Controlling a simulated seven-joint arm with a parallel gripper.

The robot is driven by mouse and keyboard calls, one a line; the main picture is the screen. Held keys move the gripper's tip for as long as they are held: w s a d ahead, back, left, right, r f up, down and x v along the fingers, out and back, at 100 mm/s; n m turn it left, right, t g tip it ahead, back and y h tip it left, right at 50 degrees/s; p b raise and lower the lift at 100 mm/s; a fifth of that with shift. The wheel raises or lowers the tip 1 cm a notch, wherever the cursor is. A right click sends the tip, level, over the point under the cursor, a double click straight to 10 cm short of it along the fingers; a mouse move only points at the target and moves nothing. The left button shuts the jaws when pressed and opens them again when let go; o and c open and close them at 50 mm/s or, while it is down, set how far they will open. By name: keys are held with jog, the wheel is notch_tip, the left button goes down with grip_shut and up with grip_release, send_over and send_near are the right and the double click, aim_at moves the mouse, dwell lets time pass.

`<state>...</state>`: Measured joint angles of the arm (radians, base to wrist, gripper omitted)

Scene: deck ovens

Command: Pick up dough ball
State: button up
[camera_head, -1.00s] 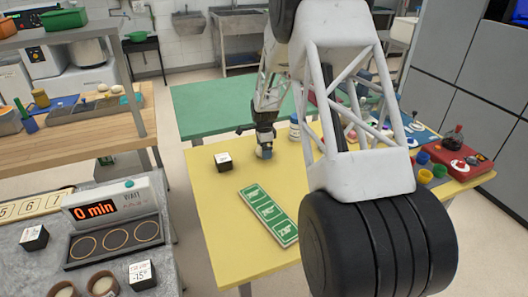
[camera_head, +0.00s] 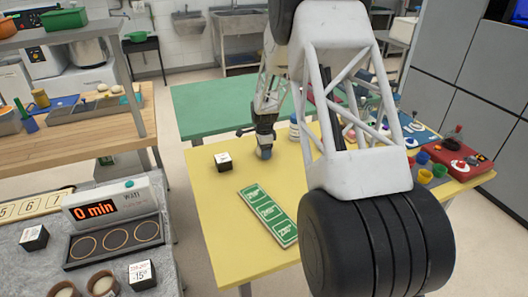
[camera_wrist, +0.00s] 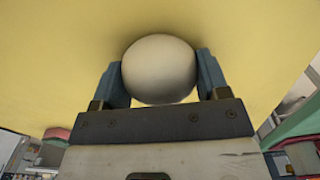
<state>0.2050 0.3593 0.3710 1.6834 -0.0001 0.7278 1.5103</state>
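The dough ball (camera_wrist: 158,68) is pale and round in the wrist view, against the yellow table. My gripper (camera_wrist: 160,78) has one blue-grey finger on each side of it, and both fingers appear to touch its sides, so it looks shut on the ball. In the head view my gripper (camera_head: 264,152) points down at the yellow table (camera_head: 225,220), low over its left part. The dough ball cannot be made out there. I cannot tell whether it still rests on the table.
A small white-topped black cube (camera_head: 223,161) stands just left of my gripper. A green card with panels (camera_head: 268,215) lies in front of it. A white bottle (camera_head: 294,130) stands to the right. Coloured cups (camera_head: 430,170) and a red board (camera_head: 452,157) are at the table's right.

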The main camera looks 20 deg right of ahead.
jog(key=shift+c, duration=0.8)
jog(key=shift+r, duration=0.1)
jog(key=shift+r, duration=1.45)
jog(key=shift+s+r, duration=0.2)
jog(key=shift+r, duration=0.1)
jog(key=s+a, duration=0.1)
jog(key=s, duration=0.4)
jog(key=s+a+r, duration=0.1)
jog(key=s, duration=0.4)
jog(key=s+a, duration=0.1)
jog(key=s, duration=0.4)
jog(key=shift+s+a+r, duration=0.1)
jog(key=shift+s+r, duration=0.05)
